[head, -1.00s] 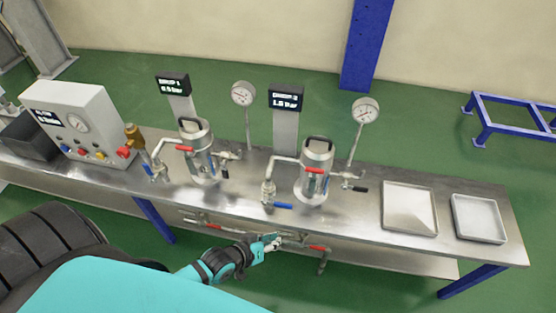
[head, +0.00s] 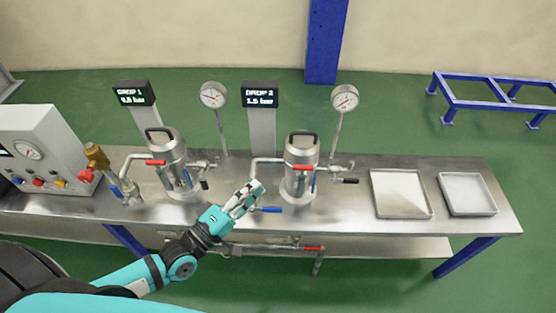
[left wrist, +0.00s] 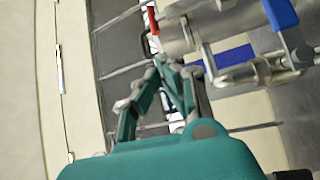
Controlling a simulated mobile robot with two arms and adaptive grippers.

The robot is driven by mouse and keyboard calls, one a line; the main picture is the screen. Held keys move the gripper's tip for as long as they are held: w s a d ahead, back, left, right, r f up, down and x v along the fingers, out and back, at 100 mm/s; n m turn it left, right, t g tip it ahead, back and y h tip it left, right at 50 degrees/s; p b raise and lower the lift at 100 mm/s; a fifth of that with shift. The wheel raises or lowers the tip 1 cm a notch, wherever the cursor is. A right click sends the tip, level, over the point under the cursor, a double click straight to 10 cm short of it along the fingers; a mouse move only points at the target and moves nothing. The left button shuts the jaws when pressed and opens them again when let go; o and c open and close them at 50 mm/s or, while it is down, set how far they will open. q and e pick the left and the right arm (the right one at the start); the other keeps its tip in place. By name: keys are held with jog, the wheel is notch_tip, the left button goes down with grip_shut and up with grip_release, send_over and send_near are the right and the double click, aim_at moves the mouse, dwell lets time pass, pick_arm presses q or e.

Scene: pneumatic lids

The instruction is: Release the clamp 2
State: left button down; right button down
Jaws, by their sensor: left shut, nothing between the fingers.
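The vessel of drop 2 (head: 300,172) is a steel cylinder with a black top handle, standing on the steel bench. A red lever (head: 303,167) crosses its upper front; which part is the clamp I cannot tell. A blue valve handle (head: 268,210) sticks out low on its left. My left gripper (head: 252,192) is shut and empty, just left of the vessel and in front of its inlet pipe. In the left wrist view the shut fingers (left wrist: 180,88) point at steel fittings, with a blue handle (left wrist: 280,12) at the upper right. My right gripper is not seen.
The drop 1 vessel (head: 168,160) stands left, with a control box (head: 40,150) beyond it. Pressure gauges (head: 344,99) rise behind. Two shallow trays (head: 402,193) (head: 467,194) lie at the right. A pipe with a red handle (head: 313,249) runs along the front edge.

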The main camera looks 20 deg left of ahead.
aim_at(288, 154)
pick_arm(q)
jog(key=shift+r, duration=0.1)
jog(key=x, duration=1)
dwell(0.5)
